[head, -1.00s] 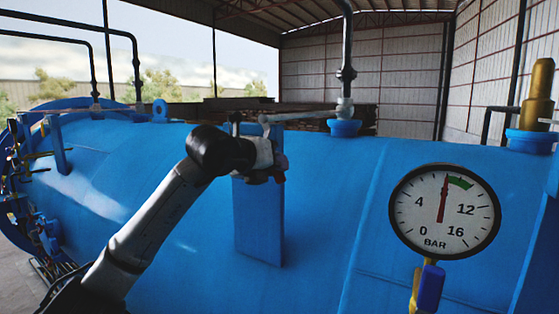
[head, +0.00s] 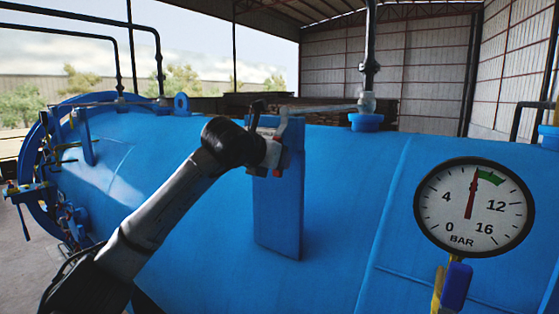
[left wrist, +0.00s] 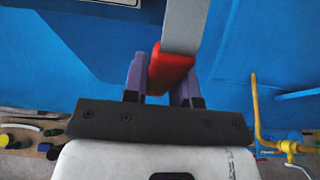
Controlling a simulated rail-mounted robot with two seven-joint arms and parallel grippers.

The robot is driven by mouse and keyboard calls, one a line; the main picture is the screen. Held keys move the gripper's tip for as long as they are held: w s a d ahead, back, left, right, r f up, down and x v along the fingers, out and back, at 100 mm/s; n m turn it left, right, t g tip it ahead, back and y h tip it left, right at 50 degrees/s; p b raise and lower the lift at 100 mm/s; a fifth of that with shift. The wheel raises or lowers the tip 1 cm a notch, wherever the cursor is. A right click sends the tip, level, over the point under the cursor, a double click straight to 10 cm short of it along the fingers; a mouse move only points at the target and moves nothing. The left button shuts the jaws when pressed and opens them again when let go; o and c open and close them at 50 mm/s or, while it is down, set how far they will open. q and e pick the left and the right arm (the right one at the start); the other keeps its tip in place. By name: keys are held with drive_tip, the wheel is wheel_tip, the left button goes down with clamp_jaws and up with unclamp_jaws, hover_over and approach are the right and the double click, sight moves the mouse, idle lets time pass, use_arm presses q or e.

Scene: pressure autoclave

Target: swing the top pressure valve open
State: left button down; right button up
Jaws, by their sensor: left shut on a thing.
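The top pressure valve (head: 366,103) stands on a blue flange on top of the blue tank. Its grey lever (head: 325,107) reaches left from it and bends down at its end. The lever's red grip (left wrist: 168,72) shows in the left wrist view, with the grey bar (left wrist: 186,25) rising from it. My left gripper (head: 272,155) is at this end, in front of an upright blue plate. In the left wrist view its two purple fingers (left wrist: 163,80) are shut around the red grip. The head view hides most of the fingers. My right gripper is in neither view.
A round pressure gauge (head: 474,207) stands at the right on a brass stem with a blue handle (head: 457,286). The blue plate (head: 278,205) stands out on the tank behind my left gripper. Dark pipes rise behind the tank.

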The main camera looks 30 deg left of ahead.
use_arm(q)
drive_tip(key=shift+a, duration=0.1)
drive_tip(key=c, duration=0.9)
unclamp_jaws()
drive_tip(key=shift+b+v, duration=2.5)
drive_tip(key=shift+v, duration=4.4)
drive_tip(key=shift+r, duration=0.1)
